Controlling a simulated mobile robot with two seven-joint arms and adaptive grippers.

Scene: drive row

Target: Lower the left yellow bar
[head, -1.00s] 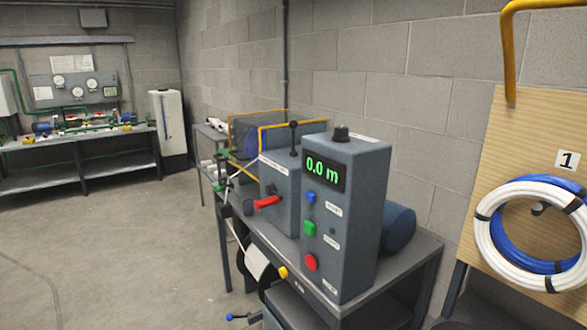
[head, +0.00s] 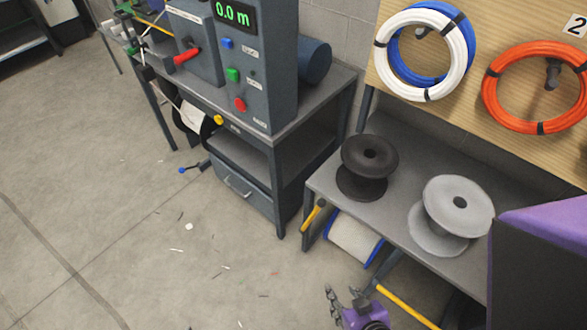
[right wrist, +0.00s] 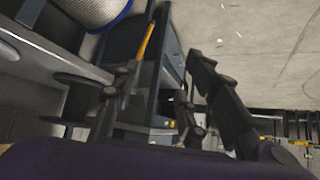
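The left yellow bar (head: 314,215) sticks out at the front left corner of the bench with the spools, slanting. A second yellow bar (head: 408,305) is to its right, low at the picture's bottom. My right gripper (head: 346,294), purple with dark fingers, is below the left bar in the head view, apart from it and open. In the right wrist view a yellow bar (right wrist: 145,48) shows beyond the spread fingers (right wrist: 160,80), nearer the left finger; nothing is between the fingertips. My left gripper is not in view.
A white spool with blue rims (head: 354,238) sits under the bench (head: 330,185), between the bars. A black spool (head: 368,168) and a grey spool (head: 450,215) stand on top. A drawer cabinet (head: 242,190) is to the left.

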